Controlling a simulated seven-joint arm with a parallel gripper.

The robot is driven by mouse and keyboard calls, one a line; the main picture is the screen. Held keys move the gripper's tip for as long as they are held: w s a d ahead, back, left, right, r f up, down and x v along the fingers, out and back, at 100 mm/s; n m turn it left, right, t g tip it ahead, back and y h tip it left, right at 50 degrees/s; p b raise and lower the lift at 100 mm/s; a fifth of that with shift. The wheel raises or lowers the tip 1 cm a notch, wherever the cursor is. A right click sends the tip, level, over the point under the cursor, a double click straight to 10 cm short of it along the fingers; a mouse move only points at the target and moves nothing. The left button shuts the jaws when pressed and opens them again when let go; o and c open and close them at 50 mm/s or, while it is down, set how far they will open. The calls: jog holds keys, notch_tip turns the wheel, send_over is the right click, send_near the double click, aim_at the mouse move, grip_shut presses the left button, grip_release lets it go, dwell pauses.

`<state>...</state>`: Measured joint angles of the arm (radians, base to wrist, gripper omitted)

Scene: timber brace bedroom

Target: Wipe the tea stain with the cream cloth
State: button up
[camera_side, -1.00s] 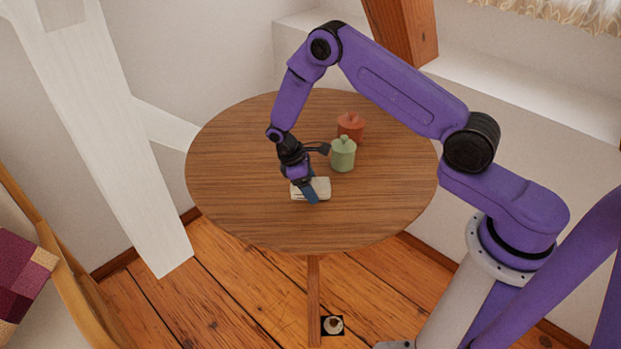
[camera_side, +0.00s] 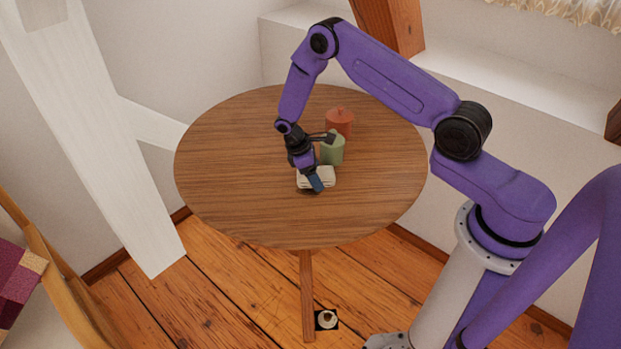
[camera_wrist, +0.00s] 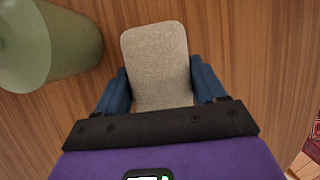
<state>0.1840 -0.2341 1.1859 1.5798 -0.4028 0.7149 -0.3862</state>
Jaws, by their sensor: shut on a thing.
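The cream cloth (camera_side: 318,176) is a folded pad at table level, right of the table's middle front to back line. In the wrist view the cloth (camera_wrist: 158,55) lies between the two blue fingers. My gripper (camera_side: 315,184) points down and is shut on it; the gripper (camera_wrist: 162,85) also shows in the wrist view with a finger along each side of the cloth. I see no tea stain in either view; whether the cloth or gripper covers it, I cannot tell.
A green lidded canister (camera_side: 332,150) stands close behind the cloth, and at upper left in the wrist view (camera_wrist: 45,45). A red-orange canister (camera_side: 340,123) stands behind it. The round wooden table (camera_side: 230,165) is clear at left and front. A white timber brace (camera_side: 95,130) rises at left.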

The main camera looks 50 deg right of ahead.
aim_at(305, 196)
jog(key=shift+d+f, duration=0.2)
jog(key=shift+d, duration=0.25)
jog(key=shift+a, duration=3.85)
notch_tip(305, 196, up, 8)
jog(key=shift+d, duration=0.1)
